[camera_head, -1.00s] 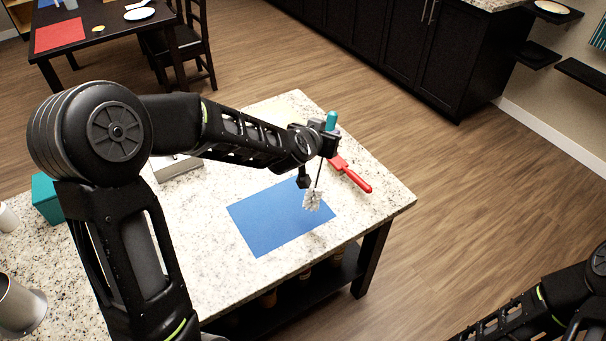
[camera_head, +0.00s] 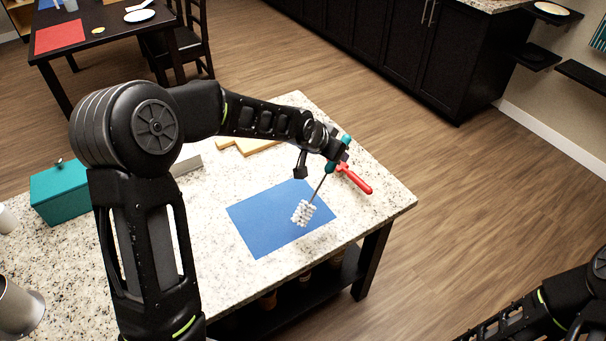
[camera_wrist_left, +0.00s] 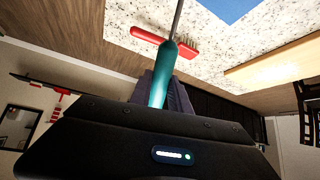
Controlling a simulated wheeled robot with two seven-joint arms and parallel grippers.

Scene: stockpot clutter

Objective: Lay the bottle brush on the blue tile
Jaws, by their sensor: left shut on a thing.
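The bottle brush (camera_head: 304,213) has a white bristle head, a thin metal stem and a teal handle. My left gripper (camera_head: 338,158) is shut on the teal handle near the right side of the counter. The brush tilts down to the left, with its head over the blue tile (camera_head: 258,220). I cannot tell whether the bristles touch the tile. In the left wrist view the teal handle (camera_wrist_left: 160,75) sits between the fingers (camera_wrist_left: 165,88), and a corner of the blue tile (camera_wrist_left: 228,8) shows. My right gripper is out of view; only part of that arm shows at the lower right.
A red-handled tool (camera_head: 355,178) lies right of the tile, close to my left gripper. A wooden board (camera_head: 250,146) lies behind the tile. A teal box (camera_head: 70,190) and a metal container (camera_head: 18,308) stand at the left. The counter's front right corner is clear.

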